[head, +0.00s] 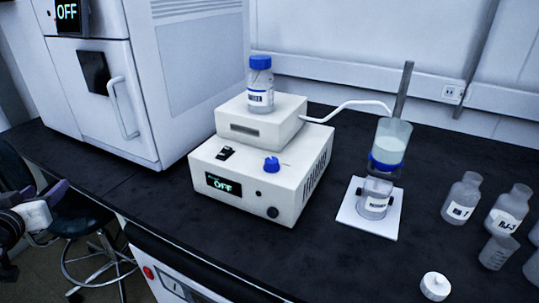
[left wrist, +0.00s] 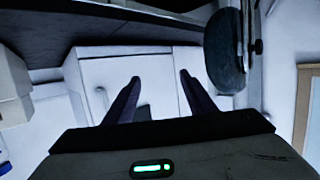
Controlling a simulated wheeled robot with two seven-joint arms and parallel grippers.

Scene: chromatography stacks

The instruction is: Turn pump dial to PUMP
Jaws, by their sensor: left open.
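The pump (head: 245,178) is a white box on the black bench, with a green display reading OFF (head: 222,185) on its front. A blue dial (head: 271,164) sits on its top face, right of a small black switch (head: 226,152). The dial's pointer is too small to read. My left gripper (left wrist: 160,79) shows in the left wrist view with its two dark fingers apart and nothing between them. In the head view my left arm is at the far left edge, off the bench and well away from the dial. My right gripper is not in view.
A blue-capped bottle (head: 260,86) stands on the pump's upper block. A tube runs right to a filter flask (head: 375,197) on a white base. Several bottles (head: 461,200) stand at the right. A large white cabinet (head: 115,85) is behind left; a stool (head: 85,225) is below.

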